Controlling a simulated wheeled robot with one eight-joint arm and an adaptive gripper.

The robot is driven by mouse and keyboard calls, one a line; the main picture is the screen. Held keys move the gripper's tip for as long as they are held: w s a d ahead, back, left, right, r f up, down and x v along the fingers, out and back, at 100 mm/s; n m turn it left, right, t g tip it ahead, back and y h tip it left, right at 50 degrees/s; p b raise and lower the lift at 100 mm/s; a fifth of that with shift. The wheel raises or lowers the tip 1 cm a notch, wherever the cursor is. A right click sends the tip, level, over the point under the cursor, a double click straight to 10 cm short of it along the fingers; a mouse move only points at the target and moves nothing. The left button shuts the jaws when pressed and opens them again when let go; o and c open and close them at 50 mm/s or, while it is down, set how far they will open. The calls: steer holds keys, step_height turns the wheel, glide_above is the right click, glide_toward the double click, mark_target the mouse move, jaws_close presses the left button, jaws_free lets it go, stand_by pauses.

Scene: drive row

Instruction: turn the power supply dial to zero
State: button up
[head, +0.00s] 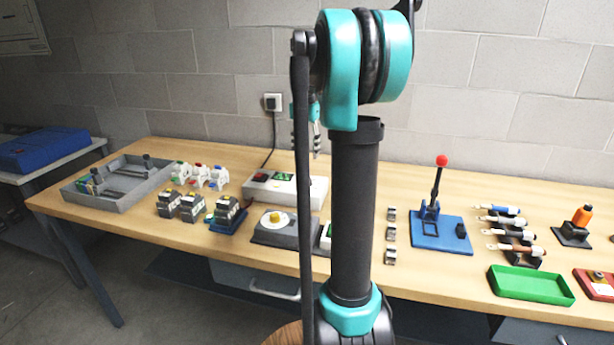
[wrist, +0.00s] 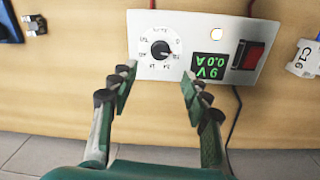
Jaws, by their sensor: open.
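The power supply is a pale box (head: 283,196) on the bench in the head view, partly behind my arm. In the wrist view its white panel (wrist: 140,25) appears upside down. The black round dial (wrist: 160,49) sits on a printed number scale; its exact pointer setting is too small to read surely. The green display (wrist: 208,66) reads 9 V and 0.0 A. My gripper (wrist: 157,85) is open and empty, its fingers apart, below the dial in the picture and not visibly touching it. In the head view my gripper (head: 316,138) is partly hidden by my arm.
A red switch (wrist: 248,55) is beside the display. A cable runs to the wall socket (head: 273,102). A grey box with a yellow knob (head: 275,217) stands in front of the supply. A blue lever stand (head: 427,232) is to the right. Relay-like blocks (head: 180,204) stand left.

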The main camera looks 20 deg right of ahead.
mark_target(307, 179)
step_height(307, 179, down, 10)
steer(key=shift+s+d+r, duration=0.1)
steer(key=shift+r, duration=0.05)
stand_by(0.3)
jaws_close()
